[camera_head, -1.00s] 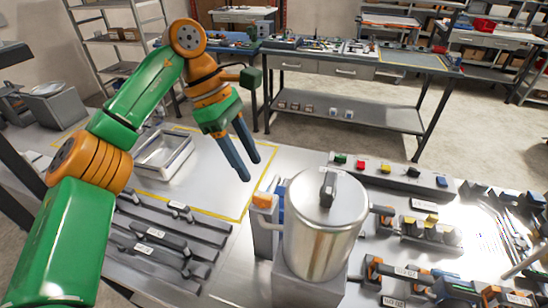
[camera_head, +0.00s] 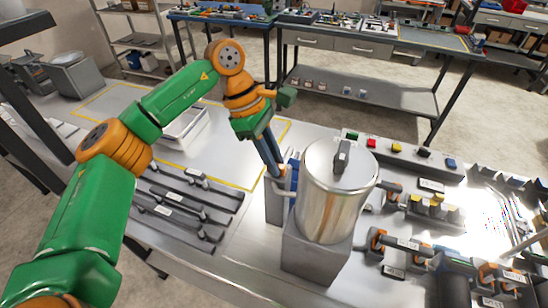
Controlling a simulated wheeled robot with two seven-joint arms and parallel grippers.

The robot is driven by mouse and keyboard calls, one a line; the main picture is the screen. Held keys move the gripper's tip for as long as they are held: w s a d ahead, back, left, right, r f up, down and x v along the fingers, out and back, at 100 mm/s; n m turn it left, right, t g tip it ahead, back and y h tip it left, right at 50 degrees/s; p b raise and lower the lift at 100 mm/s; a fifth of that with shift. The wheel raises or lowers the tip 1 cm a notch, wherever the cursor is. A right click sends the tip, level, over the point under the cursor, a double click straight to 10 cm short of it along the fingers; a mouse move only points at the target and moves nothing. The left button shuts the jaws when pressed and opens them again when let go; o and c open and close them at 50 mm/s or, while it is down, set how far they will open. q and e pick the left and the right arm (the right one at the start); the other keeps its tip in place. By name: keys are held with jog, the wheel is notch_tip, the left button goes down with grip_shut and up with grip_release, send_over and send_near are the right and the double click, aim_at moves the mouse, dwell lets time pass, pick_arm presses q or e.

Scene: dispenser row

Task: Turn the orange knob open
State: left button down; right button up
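The large metal dispenser canister (camera_head: 330,200) stands on a grey base (camera_head: 315,258) at the middle of the bench. A grey post (camera_head: 274,210) with blue parts (camera_head: 293,172) stands at its left side. The orange knob does not show now; my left gripper seems to cover its place at the top of the post. My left gripper (camera_head: 276,172) points down there, with its dark fingers close together. I cannot tell whether they touch or hold the knob. My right gripper is out of view.
A metal tray (camera_head: 183,130) and a rack of dark bars (camera_head: 180,205) lie to the left. A strip with coloured buttons (camera_head: 398,148) is behind the canister. Orange-and-grey tools (camera_head: 400,245) crowd the right. The bench between tray and canister is clear.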

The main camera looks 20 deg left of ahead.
pick_arm(q)
jog(key=n+t+b, duration=0.1)
jog(key=n+b, duration=0.2)
jog(key=shift+f, duration=0.2)
jog(key=n+t+b, duration=0.1)
jog(key=n, duration=0.1)
jog(key=n+t+b, duration=0.1)
jog(key=n+b, duration=0.1)
jog(key=shift+s+r+n+y+b, duration=0.1)
jog(key=shift+s+n+y+b, duration=0.05)
jog(key=shift+n+y+b, duration=0.2)
jog(key=n+y+b, duration=0.1)
jog(key=n, duration=0.1)
jog(key=n+t+b, duration=0.1)
jog(key=n, duration=0.2)
jog(key=shift+s+d+r+n+y+b, duration=0.1)
jog(key=shift+d+n+y+b, duration=0.15)
jog(key=shift+y+b, duration=0.15)
jog(key=shift+r+n+t+y+b, duration=0.15)
jog(key=shift+n+y+b, duration=0.3)
jog(key=shift+n, duration=0.7)
jog(key=shift+f+n+t+y+b, duration=0.1)
jog(key=shift+n+t+y+b, duration=0.25)
jog(key=shift+n, duration=0.8)
jog(key=c, duration=0.8)
grip_release()
